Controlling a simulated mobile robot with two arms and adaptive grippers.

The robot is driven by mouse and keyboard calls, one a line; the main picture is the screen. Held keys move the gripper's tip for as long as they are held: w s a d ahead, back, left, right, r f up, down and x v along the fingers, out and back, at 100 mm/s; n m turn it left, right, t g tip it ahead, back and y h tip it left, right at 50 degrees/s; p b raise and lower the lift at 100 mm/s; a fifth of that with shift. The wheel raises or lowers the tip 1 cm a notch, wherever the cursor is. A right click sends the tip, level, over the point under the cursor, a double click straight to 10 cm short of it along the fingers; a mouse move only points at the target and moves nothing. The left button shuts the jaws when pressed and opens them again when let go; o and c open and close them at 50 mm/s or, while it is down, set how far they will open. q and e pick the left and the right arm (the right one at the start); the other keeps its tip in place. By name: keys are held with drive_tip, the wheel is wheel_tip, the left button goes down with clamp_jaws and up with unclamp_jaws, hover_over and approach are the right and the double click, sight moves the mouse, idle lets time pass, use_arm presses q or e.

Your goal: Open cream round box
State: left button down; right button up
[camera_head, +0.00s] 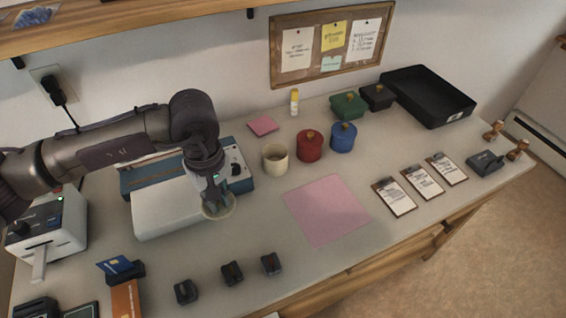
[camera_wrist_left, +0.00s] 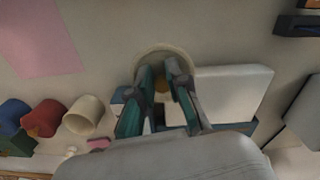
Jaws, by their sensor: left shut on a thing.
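The cream round box (camera_head: 275,158) stands upright on the table with its top uncovered, left of the red round box (camera_head: 309,146). It also shows in the wrist view (camera_wrist_left: 84,115). My left gripper (camera_head: 213,194) is shut on the knob of the cream lid (camera_head: 219,212), a flat disc, left of and nearer than the box. In the wrist view the lid (camera_wrist_left: 160,54) shows beyond the fingers, with its knob between them. I cannot tell whether the lid touches the table. My right gripper is not in view.
A white and blue device (camera_head: 167,207) is close to the left of the lid. A blue round box (camera_head: 343,137) stands right of the red one. A pink sheet (camera_head: 327,210) lies flat in the middle. Several small black items line the front, including one black item (camera_head: 232,273).

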use_arm(q)
drive_tip(key=w+d+r+n+p, duration=0.2)
drive_tip(key=w+d+n+p, duration=0.1)
drive_tip(key=d+n, duration=0.8)
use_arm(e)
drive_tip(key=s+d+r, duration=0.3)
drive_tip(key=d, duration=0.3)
use_arm(q)
drive_tip(key=n+p, duration=0.2)
drive_tip(key=p, duration=0.2)
hover_over(247, 220)
wheel_tip(247, 220, down, 6)
drive_tip(key=shift+d+f, duration=0.15)
drive_tip(key=shift+f, duration=0.25)
wheel_tip(247, 220, down, 3)
drive_tip(key=shift+f+p, duration=0.2)
drive_tip(key=shift+p, duration=0.4)
drive_tip(key=shift+f, duration=0.25)
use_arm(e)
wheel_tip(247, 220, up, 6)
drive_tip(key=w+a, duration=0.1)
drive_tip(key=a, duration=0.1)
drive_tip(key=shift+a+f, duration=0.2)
